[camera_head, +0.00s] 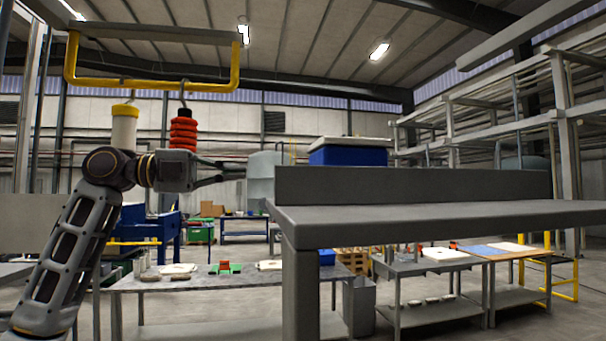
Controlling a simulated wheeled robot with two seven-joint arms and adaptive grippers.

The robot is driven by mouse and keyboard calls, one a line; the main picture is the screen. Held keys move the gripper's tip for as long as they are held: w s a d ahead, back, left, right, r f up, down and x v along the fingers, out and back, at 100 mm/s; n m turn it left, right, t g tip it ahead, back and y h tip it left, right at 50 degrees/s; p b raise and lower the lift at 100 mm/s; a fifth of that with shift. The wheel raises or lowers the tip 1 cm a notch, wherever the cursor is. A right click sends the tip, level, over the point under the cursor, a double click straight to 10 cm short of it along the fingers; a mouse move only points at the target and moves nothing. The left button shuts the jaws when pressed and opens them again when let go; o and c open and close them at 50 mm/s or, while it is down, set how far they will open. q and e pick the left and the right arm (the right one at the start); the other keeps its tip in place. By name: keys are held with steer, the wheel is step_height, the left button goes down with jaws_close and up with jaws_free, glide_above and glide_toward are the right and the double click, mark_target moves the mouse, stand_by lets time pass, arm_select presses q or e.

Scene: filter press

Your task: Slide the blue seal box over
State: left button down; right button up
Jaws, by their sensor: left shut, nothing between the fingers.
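The blue seal box (347,156) has a pale lid and sits behind the raised grey back edge of a high dark shelf. Only its upper part shows; its lower part is hidden by that edge. My left gripper (241,169) is shut and empty. It points right, to the left of the box, with a clear gap between the fingertips and the box in the picture. My right gripper is not in view.
The high grey shelf (450,212) fills the right middle. A yellow bar frame (152,84) with a red ribbed hanging part (183,133) is above my left arm. Low tables (225,281) with small items stand below. Open air lies between gripper and box.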

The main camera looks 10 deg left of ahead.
arm_select(q)
steer(key=shift+w+d, duration=0.1)
steer(key=p+x, duration=0.4)
steer(key=x, duration=0.7)
steer(key=shift+d, duration=0.1)
steer(key=shift+p+x, duration=0.5)
steer(key=shift+x, duration=0.75)
